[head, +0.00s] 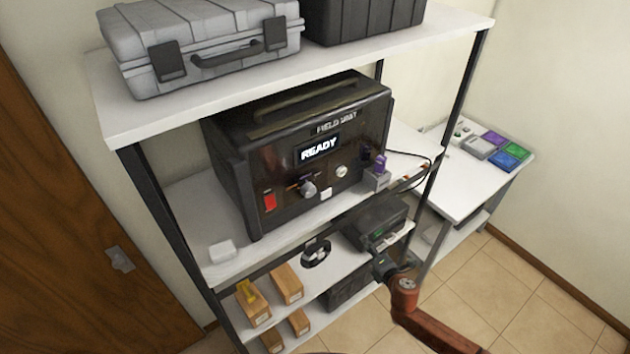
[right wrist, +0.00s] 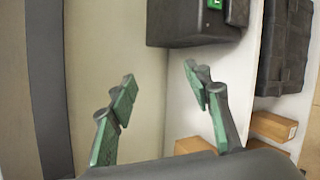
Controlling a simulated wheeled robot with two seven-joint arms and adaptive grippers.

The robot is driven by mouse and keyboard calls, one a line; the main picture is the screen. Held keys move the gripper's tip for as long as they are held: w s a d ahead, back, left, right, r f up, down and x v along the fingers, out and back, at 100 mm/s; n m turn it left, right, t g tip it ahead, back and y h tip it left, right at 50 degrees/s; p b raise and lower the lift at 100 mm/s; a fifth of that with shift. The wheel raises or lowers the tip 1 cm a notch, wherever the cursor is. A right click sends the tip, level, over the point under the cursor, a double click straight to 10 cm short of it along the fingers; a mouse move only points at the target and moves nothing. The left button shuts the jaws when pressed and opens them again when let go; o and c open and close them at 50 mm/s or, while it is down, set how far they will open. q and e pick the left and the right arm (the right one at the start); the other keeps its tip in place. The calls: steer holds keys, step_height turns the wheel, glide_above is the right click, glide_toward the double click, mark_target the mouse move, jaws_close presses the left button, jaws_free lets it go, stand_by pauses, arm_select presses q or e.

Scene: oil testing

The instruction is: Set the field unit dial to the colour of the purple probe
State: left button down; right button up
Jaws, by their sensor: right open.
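The black field unit (head: 300,150) stands on the middle shelf in the head view, its screen reading READY. Its dial (head: 308,188) is a grey knob on the front, between a red switch (head: 270,202) and a round white knob (head: 342,171). The purple probe (head: 380,161) stands upright in a small grey holder (head: 377,180) at the unit's right side. My right gripper (head: 383,266) is below and right of the dial, near the lower shelf. In the right wrist view the right gripper (right wrist: 158,90) is open with nothing between its fingers. My left gripper is not seen.
A grey case (head: 200,50) and a black case (head: 362,18) lie on the top shelf. A dark device (head: 375,222) sits close to my right gripper. Cardboard boxes (head: 287,283) fill lower shelves. A side table (head: 465,185) holds coloured blocks. A dark shelf post (head: 455,110) stands right of the unit.

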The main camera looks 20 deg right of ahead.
steer(key=a+r+n+t+y+p, duration=0.1)
steer(key=a+r+n, duration=0.25)
steer(key=r, duration=0.55)
steer(key=a+r+n+t+y+p, duration=0.15)
steer(key=a+r, duration=0.25)
steer(key=r, duration=0.4)
steer(key=n+y+p, duration=0.3)
steer(key=n+y, duration=0.2)
steer(key=n, duration=0.4)
glide_toward(312, 192)
steer(key=w+a, duration=0.1)
steer(key=shift+t+h, duration=0.25)
steer(key=shift+t, duration=0.2)
steer(key=p+x, duration=0.1)
steer(key=x, duration=0.2)
steer(key=p+x, duration=0.1)
steer(key=x, duration=0.3)
steer(key=shift+w+a+f+p, duration=0.15)
steer(key=shift+w+f+p, duration=0.05)
steer(key=shift+w+p, duration=0.15)
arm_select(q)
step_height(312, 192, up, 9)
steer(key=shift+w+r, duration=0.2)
arm_select(e)
steer(key=c, duration=1.1)
